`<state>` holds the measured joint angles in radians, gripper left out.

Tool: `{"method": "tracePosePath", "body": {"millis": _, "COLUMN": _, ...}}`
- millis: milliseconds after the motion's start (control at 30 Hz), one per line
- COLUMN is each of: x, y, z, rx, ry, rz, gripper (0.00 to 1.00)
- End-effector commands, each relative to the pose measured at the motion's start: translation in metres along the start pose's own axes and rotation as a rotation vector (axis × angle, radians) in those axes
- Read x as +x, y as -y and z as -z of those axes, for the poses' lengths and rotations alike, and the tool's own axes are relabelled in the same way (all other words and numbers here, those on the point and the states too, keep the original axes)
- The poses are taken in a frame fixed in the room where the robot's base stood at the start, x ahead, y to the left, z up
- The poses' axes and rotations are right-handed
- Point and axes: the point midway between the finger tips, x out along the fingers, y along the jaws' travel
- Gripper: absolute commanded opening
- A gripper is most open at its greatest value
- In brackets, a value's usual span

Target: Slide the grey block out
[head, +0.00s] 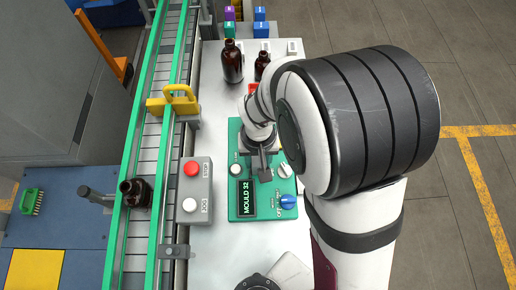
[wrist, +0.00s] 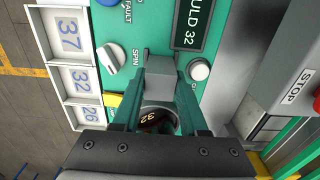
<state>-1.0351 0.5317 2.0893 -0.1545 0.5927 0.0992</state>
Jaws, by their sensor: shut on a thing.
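In the wrist view, the grey block (wrist: 160,75) sits between the two fingertips of my gripper (wrist: 160,64), which is shut on it. The block lies on the teal panel, between the SPIN knob (wrist: 115,58) and a white button (wrist: 200,69). Beside it, between my fingers, is a round opening with a dark bottle end marked 32 (wrist: 156,121). In the head view, my gripper (head: 264,163) is low over the teal panel (head: 236,150), and my arm hides part of it. I cannot tell how far the block is out.
A display reading MOULD 32 (head: 247,198) and a blue knob (head: 288,202) are close by. A STOP and JOG box (head: 194,191) stands left, then a conveyor (head: 137,239) with an amber bottle (head: 135,193). Two amber bottles (head: 232,62) stand behind the panel.

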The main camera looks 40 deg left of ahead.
Motion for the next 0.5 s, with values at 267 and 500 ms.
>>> {"method": "tracePosePath", "body": {"millis": 267, "x": 0.0009, "y": -0.0003, "z": -0.0052, "rx": 0.004, "ry": 0.016, "rz": -0.002, "gripper": 0.53}}
{"method": "tracePosePath", "body": {"millis": 500, "x": 0.0007, "y": -0.0001, "z": -0.0038, "rx": 0.002, "ry": 0.012, "rz": -0.001, "gripper": 0.72}}
